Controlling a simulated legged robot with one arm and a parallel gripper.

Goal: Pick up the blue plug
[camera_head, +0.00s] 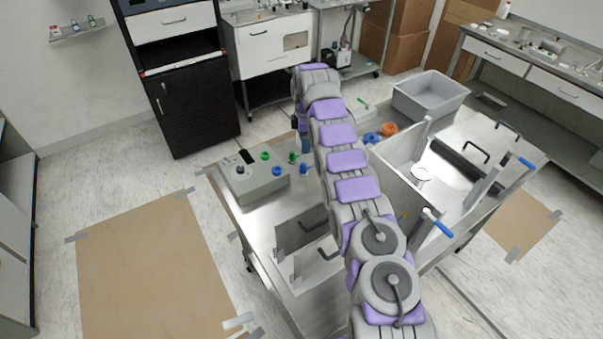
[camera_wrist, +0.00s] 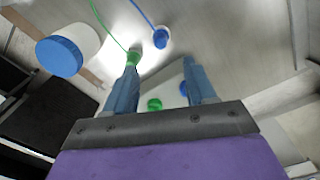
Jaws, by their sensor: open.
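The blue plug (camera_wrist: 161,38) has a thin blue cord and stands on the metal cart top, past the fingertips in the wrist view. In the head view, a small blue piece (camera_head: 303,168) that looks like it is beside the grey control box. A green plug (camera_wrist: 133,57) with a green cord stands close beside it, near the left fingertip. My gripper (camera_wrist: 161,78) is open and empty, its two blue-grey fingers apart and above the cart. In the head view it is mostly hidden by my arm.
The grey control box (camera_head: 255,183) carries black, green and blue knobs. A white bottle with a blue cap (camera_wrist: 60,55) is at left in the wrist view. Blue (camera_head: 372,138) and orange (camera_head: 389,129) rings and a grey bin (camera_head: 430,98) are right of my arm.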

